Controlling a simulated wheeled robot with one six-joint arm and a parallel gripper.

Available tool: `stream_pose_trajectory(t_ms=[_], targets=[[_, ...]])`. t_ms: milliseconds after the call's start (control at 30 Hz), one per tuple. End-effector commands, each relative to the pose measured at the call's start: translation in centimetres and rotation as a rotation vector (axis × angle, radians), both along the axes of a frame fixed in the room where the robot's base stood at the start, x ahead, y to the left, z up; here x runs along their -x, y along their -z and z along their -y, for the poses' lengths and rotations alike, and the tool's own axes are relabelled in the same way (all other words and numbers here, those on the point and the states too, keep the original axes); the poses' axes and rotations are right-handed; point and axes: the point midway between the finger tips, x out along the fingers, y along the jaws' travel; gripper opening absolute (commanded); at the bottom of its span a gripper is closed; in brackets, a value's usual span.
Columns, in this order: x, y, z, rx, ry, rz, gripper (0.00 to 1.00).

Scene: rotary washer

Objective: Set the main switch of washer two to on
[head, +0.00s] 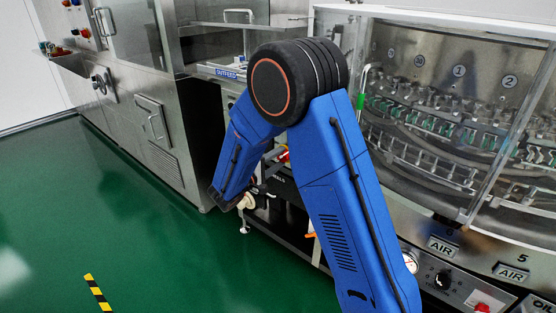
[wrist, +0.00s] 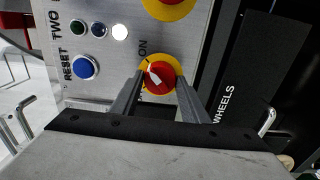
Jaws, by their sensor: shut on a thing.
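In the wrist view, the main switch (wrist: 163,84) is a red knob on a round yellow plate, with a white pointer mark on it. The word ON is printed beside the yellow plate, to its upper left; part of the lettering near the knob is hidden by my finger. My gripper (wrist: 159,80) has one finger on each side of the red knob and is shut on it. The panel (wrist: 110,62) carries the word TWO at its left edge. In the head view my blue arm reaches down to the left, and my gripper cannot be made out there.
A blue RESET button (wrist: 83,67), a green button (wrist: 78,28), a dark button (wrist: 98,30) and a bright white lamp (wrist: 119,31) sit left of the switch. Another yellow-ringed control (wrist: 168,6) is above. The green floor (head: 110,220) is clear at left.

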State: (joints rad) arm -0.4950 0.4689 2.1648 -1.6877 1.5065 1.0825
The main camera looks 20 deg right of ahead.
Motion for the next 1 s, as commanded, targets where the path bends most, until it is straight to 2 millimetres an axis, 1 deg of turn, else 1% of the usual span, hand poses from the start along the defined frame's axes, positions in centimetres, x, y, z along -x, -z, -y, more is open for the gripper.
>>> stream_pose_trajectory(t_ms=[267,300,333,367,667,767,867,1000], targets=[[0.1,0.2,0.0,0.000,0.001,-0.003,0.19],[0.1,0.2,0.0,-0.001,0.001,-0.003,0.48],[0.1,0.2,0.0,0.000,0.001,-0.003,0.55],[0.1,0.2,0.0,0.000,0.001,-0.003,0.60],[0.1,0.1,0.0,0.000,0.000,-0.001,0.60],[0.3,0.0,-0.5,0.000,-0.001,-0.001,0.60],[0.9,0.0,-1.5,0.001,-0.003,-0.001,0.60],[2.3,0.0,-3.4,0.000,-0.004,-0.001,0.60]])
